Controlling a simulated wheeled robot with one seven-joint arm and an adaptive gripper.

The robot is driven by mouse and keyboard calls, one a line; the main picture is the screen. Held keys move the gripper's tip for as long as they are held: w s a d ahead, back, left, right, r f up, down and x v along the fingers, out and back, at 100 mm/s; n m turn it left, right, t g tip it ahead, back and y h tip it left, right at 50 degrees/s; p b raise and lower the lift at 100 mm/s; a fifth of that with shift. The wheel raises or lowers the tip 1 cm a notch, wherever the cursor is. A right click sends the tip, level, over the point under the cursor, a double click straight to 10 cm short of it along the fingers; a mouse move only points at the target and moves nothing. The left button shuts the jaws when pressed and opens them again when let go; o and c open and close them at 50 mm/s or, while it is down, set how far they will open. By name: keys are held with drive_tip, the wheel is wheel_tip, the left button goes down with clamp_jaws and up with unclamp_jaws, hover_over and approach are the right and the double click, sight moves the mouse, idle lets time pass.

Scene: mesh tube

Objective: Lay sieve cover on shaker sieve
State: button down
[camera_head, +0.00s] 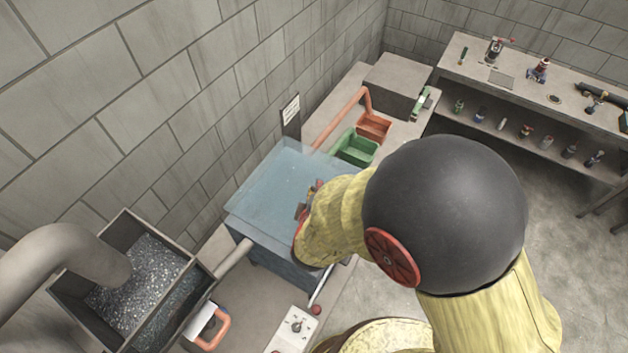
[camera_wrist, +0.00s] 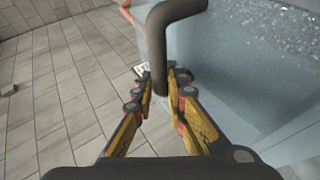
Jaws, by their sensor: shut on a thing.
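The sieve cover (camera_head: 275,185) is a pale blue, see-through sheet in the middle of the head view. It lies over the top of the dark blue shaker sieve box (camera_head: 272,268); I cannot tell whether it rests flat on the rim. In the wrist view my gripper (camera_wrist: 162,84) is shut around the lower end of a dark bent handle (camera_wrist: 158,40) beside a bluish wall (camera_wrist: 235,95). In the head view my gripper (camera_head: 308,205) is at the cover's right side, partly hidden by my arm. Glittering grains (camera_wrist: 275,20) show at the upper right of the wrist view.
A bin of grey grains (camera_head: 135,280) under a thick pipe stands at the lower left. Green (camera_head: 356,148) and orange (camera_head: 374,126) bins sit behind the sieve. A wall runs along the left. A workbench (camera_head: 530,85) with tools stands at the back right, with open floor before it.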

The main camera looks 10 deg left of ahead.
drive_tip(key=shift+r, duration=0.15)
drive_tip(key=shift+f, duration=0.45)
drive_tip(key=shift+f+b, duration=1.85)
drive_tip(key=shift+f, duration=1.05)
drive_tip(key=c, duration=1.7)
unclamp_jaws()
drive_tip(key=shift+s+f, duration=0.1)
